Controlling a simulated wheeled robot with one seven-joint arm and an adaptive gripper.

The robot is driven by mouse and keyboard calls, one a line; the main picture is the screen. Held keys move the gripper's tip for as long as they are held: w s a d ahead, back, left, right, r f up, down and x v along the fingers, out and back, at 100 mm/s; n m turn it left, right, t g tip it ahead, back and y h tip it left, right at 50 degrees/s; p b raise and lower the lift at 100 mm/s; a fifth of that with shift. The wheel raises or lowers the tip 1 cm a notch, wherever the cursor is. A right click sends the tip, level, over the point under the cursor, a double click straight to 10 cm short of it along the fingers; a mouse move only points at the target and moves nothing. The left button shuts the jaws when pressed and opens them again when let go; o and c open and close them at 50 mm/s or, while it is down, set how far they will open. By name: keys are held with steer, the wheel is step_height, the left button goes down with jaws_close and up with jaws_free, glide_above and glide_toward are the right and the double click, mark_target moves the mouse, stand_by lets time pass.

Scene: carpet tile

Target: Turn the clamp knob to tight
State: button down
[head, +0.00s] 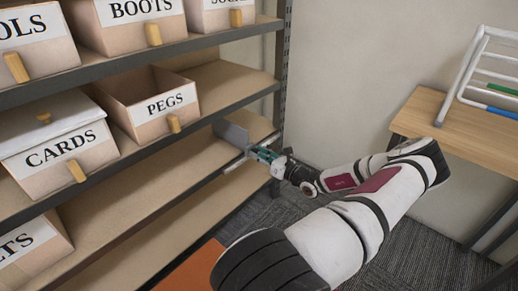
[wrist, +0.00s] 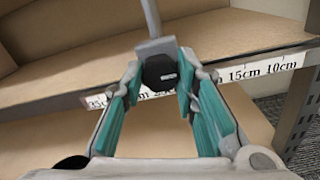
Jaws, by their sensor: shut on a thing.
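The black clamp knob (wrist: 160,72) has a pale mark on its face and sits on a grey clamp body (wrist: 157,46) with a post rising from it, at the shelf's front edge. My gripper (wrist: 160,80) has its teal fingers closed on the knob from both sides. In the head view my gripper (head: 262,155) is at the shelf edge, beside a grey upright plate (head: 231,134) on the board. The knob itself is hidden there. I cannot tell how tight the knob is from its mark.
A scale strip (wrist: 262,70) with centimetre marks runs along the shelf edge. A wooden table (head: 440,122) with a white rack (head: 490,75) is at right.

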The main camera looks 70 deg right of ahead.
steer(key=m+p, duration=0.3)
steer(key=shift+r+m+p, duration=0.1)
steer(key=shift+m+p, duration=0.2)
steer(key=shift+m, duration=0.1)
steer(key=m+p, duration=0.2)
steer(key=m, duration=0.2)
steer(key=shift+m, duration=0.3)
steer(key=shift+f+m+p, duration=0.2)
steer(key=shift+m+p, duration=0.65)
steer(key=shift+m, duration=3.25)
steer(key=c, duration=1.3)
jaws_free()
